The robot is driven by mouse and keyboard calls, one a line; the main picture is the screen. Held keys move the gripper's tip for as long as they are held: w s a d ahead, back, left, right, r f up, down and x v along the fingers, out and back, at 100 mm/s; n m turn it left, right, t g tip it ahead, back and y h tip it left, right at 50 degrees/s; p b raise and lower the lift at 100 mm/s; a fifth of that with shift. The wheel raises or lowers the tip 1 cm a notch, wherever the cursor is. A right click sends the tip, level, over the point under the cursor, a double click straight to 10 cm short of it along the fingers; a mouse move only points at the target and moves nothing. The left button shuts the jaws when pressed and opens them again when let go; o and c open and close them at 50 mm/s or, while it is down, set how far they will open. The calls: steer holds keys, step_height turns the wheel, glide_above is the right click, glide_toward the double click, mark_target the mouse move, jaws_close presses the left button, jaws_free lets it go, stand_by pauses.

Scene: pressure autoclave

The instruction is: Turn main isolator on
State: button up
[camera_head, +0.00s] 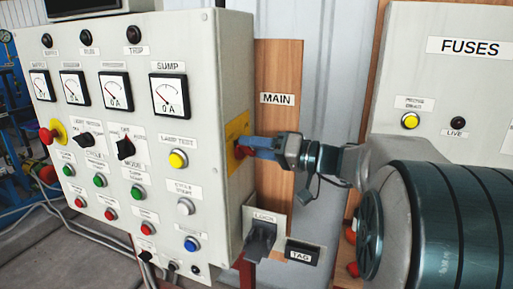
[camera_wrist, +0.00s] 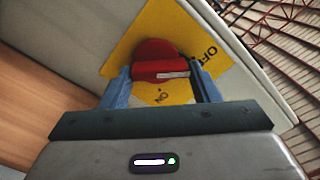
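The main isolator is a red rotary knob (camera_wrist: 158,58) on a yellow plate (camera_wrist: 138,35) marked OFF and ON, seen in the wrist view. It is on the right side of the grey control panel, where the yellow plate (camera_head: 236,130) also shows in the head view. My gripper (camera_wrist: 162,82) has its two blue fingers on either side of the knob's grip bar, with the knob between them. I cannot tell whether the fingers press on it. In the head view my gripper (camera_head: 252,147) reaches the plate from the right and partly hides the knob.
The control panel (camera_head: 215,60) carries gauges, lamps and buttons. A wooden board (camera_head: 278,70) labelled MAIN is behind my gripper. Below it are a black lock (camera_head: 260,240) and a TAG plate (camera_head: 303,252). A grey FUSES box (camera_head: 440,85) stands at the right.

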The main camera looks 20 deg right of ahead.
steer(key=c, duration=0.4)
steer(key=shift+c, duration=0.2)
steer(key=shift+m+b, duration=0.3)
steer(key=shift+w+d+f+m+p, duration=0.1)
steer(key=shift+m+p, duration=0.05)
steer(key=shift+m, duration=2.75)
steer(key=shift+w+d+f+m+p, duration=0.1)
steer(key=shift+f+m+p, duration=0.05)
steer(key=shift+m, duration=2.75)
steer(key=shift+w+f+m+p, duration=0.1)
steer(key=shift+m+p, duration=0.05)
steer(key=shift+m, duration=2.75)
steer(key=o, duration=1)
steer(key=shift+s, duration=0.1)
